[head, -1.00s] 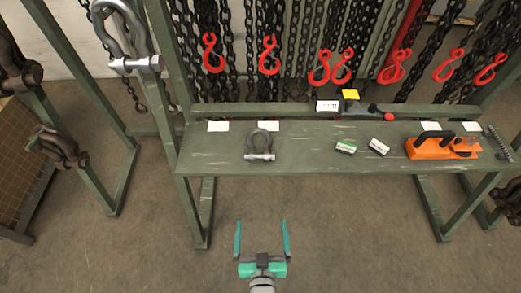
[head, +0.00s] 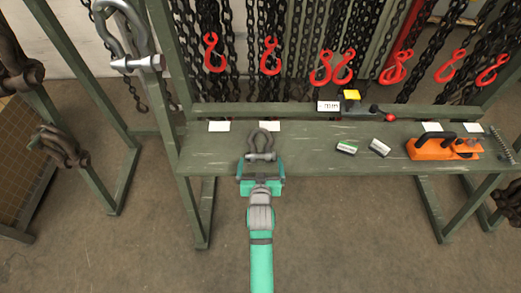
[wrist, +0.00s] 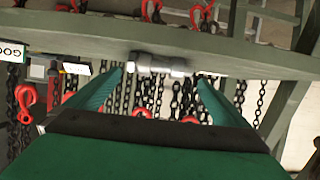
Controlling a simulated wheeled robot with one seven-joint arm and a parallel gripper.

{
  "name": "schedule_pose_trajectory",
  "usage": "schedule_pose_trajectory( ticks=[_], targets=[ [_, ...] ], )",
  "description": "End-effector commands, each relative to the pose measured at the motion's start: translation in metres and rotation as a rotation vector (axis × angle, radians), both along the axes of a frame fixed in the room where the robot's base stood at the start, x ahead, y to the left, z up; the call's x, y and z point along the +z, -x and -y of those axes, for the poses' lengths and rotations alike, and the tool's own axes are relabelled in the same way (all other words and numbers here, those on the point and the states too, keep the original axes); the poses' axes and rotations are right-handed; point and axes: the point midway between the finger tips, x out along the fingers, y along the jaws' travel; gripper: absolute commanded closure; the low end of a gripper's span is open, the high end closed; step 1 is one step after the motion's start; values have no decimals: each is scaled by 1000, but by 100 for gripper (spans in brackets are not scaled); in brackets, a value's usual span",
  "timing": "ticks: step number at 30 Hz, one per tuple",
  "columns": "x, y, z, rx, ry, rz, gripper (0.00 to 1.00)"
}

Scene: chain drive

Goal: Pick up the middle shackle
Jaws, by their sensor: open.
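A grey bow shackle (head: 262,142) lies on the green bench (head: 215,158), its bow toward the back and its pin toward the front edge. My gripper (head: 260,160) is at the bench's front edge, right before the shackle, with its green fingers spread. In the wrist view the shackle's silver pin (wrist: 160,65) shows ahead, between the two fingertips (wrist: 160,77). Whether the fingers reach alongside the pin is hard to tell; I see no contact. The fingers hold nothing. A larger shackle (head: 140,62) hangs on the frame at upper left.
Two small boxes (head: 347,147) and an orange tool (head: 443,148) lie right of the shackle on the bench. Red hooks (head: 270,58) on dark chains hang behind. Rusty shackles (head: 58,145) hang at left. The bench between shackle and boxes is clear.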

Motion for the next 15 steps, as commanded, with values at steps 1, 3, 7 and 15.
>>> schedule_pose_trajectory(
  ticks=[1, 3, 7, 15],
  targets=[
    [-2, -7, 0, 0, 0, 1, 0],
    [-5, -14, 0, 0, 0, 1, 0],
    [-8, -21, 0, 0, 0, 1, 0],
    [-20, -51, 0, 1, 0, 1, 0]
  ],
)
